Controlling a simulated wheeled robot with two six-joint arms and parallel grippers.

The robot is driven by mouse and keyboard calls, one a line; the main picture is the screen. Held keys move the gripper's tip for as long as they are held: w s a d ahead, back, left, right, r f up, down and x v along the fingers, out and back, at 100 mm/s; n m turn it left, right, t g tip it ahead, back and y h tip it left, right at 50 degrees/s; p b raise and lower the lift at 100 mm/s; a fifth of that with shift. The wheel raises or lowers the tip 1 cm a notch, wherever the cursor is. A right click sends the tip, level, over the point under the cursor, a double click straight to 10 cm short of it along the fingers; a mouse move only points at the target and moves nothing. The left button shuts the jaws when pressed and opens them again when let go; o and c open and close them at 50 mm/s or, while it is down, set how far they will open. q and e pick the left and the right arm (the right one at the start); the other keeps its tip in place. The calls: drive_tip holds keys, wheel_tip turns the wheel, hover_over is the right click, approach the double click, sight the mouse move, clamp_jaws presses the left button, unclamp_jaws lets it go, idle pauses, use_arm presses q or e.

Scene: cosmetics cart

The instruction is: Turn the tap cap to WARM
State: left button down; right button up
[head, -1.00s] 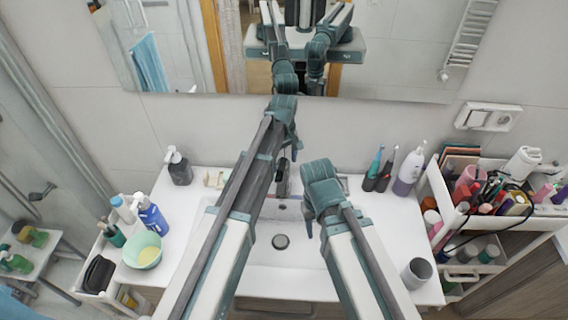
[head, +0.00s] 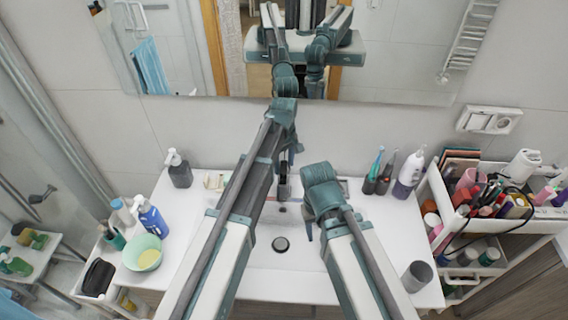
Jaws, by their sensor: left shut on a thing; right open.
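The tap (head: 284,188) stands at the back of the white sink, a dark upright shape partly hidden behind my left arm. My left gripper (head: 288,162) is at the top of the tap and is shut on the tap cap. The cap is mostly hidden by the gripper and arm, so its marking and turn angle cannot be read. My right gripper (head: 309,222) is open over the basin, to the right of and in front of the tap, with nothing seen in it.
A soap bottle (head: 179,168) stands back left. A green bowl (head: 143,252) and a blue bottle (head: 153,216) are left of the sink. A full cart (head: 440,205) stands farther right.

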sight(285, 162)
use_arm(q)
drive_tip(key=shift+d+n, duration=0.1)
drive_tip(key=shift+n, duration=0.2)
drive_tip(key=shift+c, duration=0.8)
unclamp_jaws()
drive_tip(key=shift+r, duration=0.1)
wheel_tip(285, 162, up, 14)
drive_tip(key=p, duration=1.3)
drive_tip(key=shift+f+p, duration=0.2)
drive_tip(key=shift+p, duration=0.2)
drive_tip(key=shift+w, duration=0.1)
